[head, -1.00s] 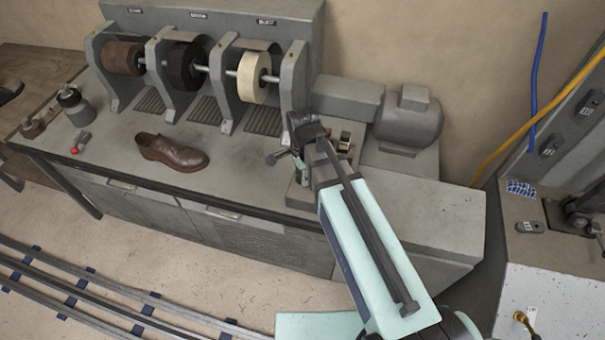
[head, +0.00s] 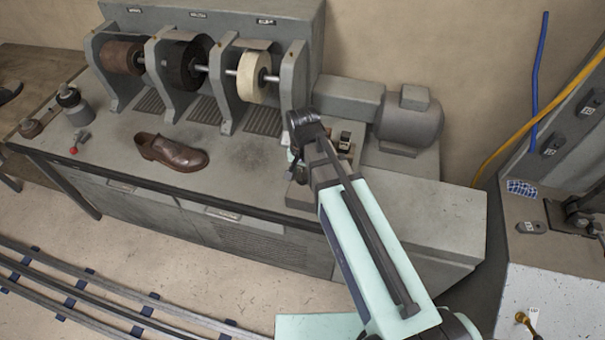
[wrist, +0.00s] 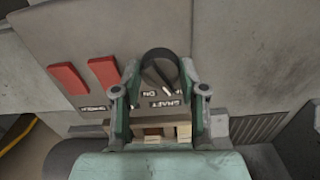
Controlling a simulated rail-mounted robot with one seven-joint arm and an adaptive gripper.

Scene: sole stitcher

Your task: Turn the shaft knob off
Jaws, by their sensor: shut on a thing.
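The shaft knob (wrist: 158,68) is a dark round knob with a white pointer line, in the upper middle of the wrist view. White SHAFT and ON lettering lies just below it on the grey panel (wrist: 140,22); part of the lettering is cut off by the knob. My gripper (wrist: 160,70) is shut on the knob, with one greenish finger on each side. In the head view my gripper (head: 292,158) is low at the small control box (head: 300,195), and my wrist hides the knob. I cannot tell exactly which mark the pointer meets.
Two red rocker switches (wrist: 86,77) sit left of the knob. In the head view, a brown shoe (head: 172,153) lies on the bench (head: 250,185) left of my arm. Buffing wheels (head: 250,78) stand behind, and a motor (head: 410,120) stands to the right.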

